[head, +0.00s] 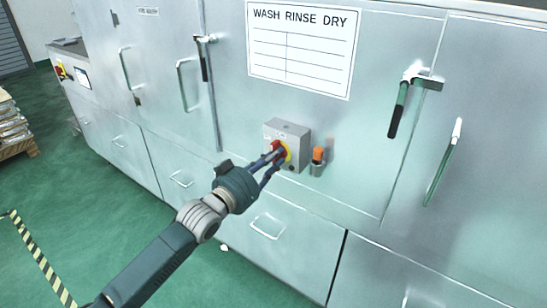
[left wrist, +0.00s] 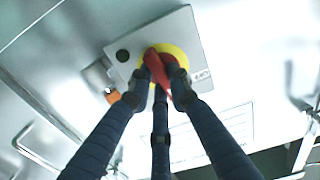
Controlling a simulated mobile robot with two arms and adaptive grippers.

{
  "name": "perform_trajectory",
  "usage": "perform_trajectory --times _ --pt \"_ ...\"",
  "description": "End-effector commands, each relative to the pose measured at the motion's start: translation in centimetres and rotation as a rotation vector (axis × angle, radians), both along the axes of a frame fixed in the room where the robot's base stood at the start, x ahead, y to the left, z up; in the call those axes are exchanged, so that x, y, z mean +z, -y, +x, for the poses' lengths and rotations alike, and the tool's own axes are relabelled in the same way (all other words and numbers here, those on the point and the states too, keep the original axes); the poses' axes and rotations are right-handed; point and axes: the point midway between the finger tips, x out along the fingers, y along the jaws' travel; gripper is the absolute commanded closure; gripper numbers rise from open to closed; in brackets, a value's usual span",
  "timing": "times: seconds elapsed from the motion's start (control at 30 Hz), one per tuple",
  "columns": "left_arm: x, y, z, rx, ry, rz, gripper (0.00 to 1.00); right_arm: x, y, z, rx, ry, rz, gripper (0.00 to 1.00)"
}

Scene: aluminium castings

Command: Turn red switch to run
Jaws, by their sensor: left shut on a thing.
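The red switch (head: 277,149) sits on a yellow disc on the front of a grey box fixed to the metal cabinet. In the left wrist view the red switch handle (left wrist: 157,68) lies tilted between my fingers, with the yellow disc (left wrist: 182,56) behind it. My left gripper (head: 273,156) reaches the box from the lower left. It also shows in the left wrist view (left wrist: 158,82), its fingers shut on the red handle. The fingers cover part of the switch, and I cannot read its position marks. My right gripper is not in view.
An orange-topped item (head: 318,156) in a holder is mounted just right of the switch box. A WASH RINSE DRY sign (head: 303,45) hangs above. Door handles (head: 402,105) stick out from the cabinet.

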Motion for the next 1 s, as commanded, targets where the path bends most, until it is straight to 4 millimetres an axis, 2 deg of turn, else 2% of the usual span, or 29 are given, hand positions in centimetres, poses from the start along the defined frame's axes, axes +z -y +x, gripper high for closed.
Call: perform_trajectory --times 0.3,0.83,0.87,0.9,0.93,1.0 --pt "-0.2 -0.02 -0.01 0.0 0.065 0.094 1.0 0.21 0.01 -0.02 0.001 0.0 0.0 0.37" --pt "-0.24 -0.03 -0.02 0.001 0.077 0.112 1.0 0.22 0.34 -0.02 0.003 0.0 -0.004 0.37" --pt "-0.24 -0.03 -0.02 0.001 0.077 0.112 0.78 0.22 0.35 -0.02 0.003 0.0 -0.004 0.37" --pt "-0.24 -0.03 -0.01 0.001 0.077 0.112 0.7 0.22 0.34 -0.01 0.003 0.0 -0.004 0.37" --pt "-0.23 -0.04 -0.01 0.001 0.077 0.112 0.64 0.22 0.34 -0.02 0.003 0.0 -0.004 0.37" --pt "-0.21 -0.03 -0.02 0.001 0.077 0.111 0.62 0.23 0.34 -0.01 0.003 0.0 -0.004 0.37"
